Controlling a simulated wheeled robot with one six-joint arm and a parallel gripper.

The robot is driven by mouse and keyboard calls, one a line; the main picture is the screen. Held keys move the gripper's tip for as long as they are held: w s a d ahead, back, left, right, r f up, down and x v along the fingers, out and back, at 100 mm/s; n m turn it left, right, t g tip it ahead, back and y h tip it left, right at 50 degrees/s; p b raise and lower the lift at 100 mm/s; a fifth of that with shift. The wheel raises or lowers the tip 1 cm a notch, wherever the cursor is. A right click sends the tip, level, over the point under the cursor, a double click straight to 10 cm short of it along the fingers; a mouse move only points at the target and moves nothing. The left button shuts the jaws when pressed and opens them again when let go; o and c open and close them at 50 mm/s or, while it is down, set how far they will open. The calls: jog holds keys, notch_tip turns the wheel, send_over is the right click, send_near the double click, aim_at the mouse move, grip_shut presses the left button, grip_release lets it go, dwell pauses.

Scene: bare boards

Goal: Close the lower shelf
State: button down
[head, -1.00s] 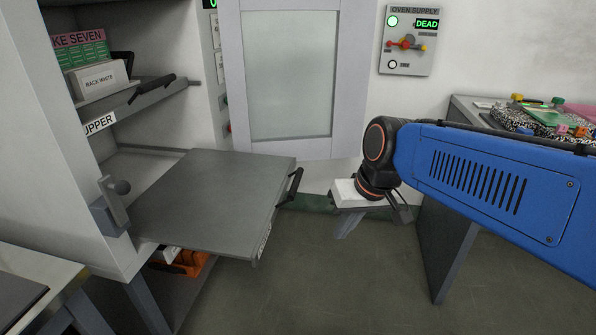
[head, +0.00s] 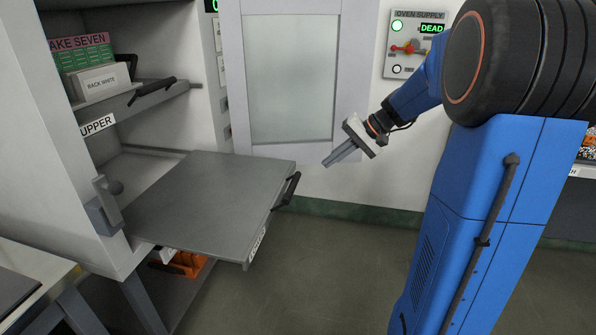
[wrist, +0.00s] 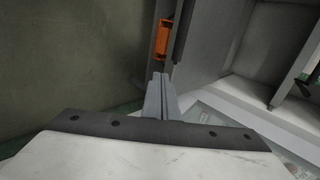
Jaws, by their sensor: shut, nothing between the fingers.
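The lower shelf (head: 205,205) is a flat grey board pulled out from the white cabinet on the left. A black handle (head: 287,190) stands on its right-hand edge, and a label is on its front edge. My gripper (head: 328,163) is to the right of the shelf and handle, apart from them, in front of the pale door. Its fingers are together and empty, pointing left and slightly down. In the wrist view the shut fingers (wrist: 160,98) point towards grey panels and an orange item (wrist: 164,40); I cannot tell which panel is the shelf.
The upper shelf (head: 140,100) with its own black handle sits inside the cabinet, carrying boxes (head: 100,82). A metal latch with a knob (head: 110,200) is on the cabinet's edge. Orange things (head: 185,262) lie below the lower shelf. The floor (head: 320,265) to its right is clear.

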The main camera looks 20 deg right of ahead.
aim_at(191, 161)
jog(key=w+a+f, duration=0.7)
jog(key=w, duration=0.1)
jog(key=shift+w+t, duration=0.3)
dwell(0.3)
jog(key=shift+a, duration=0.15)
jog(key=w+a, duration=0.7)
jog(key=a, duration=0.3)
jog(key=w+a, duration=0.7)
jog(key=a, duration=0.3)
jog(key=w+a, duration=0.8)
jog(key=a, duration=0.2)
jog(key=shift+w+a, duration=0.1)
jog(key=shift+a, duration=0.3)
jog(key=shift+w+a+r, duration=0.1)
jog(key=shift+w+a, duration=0.25)
jog(key=shift+a, duration=0.2)
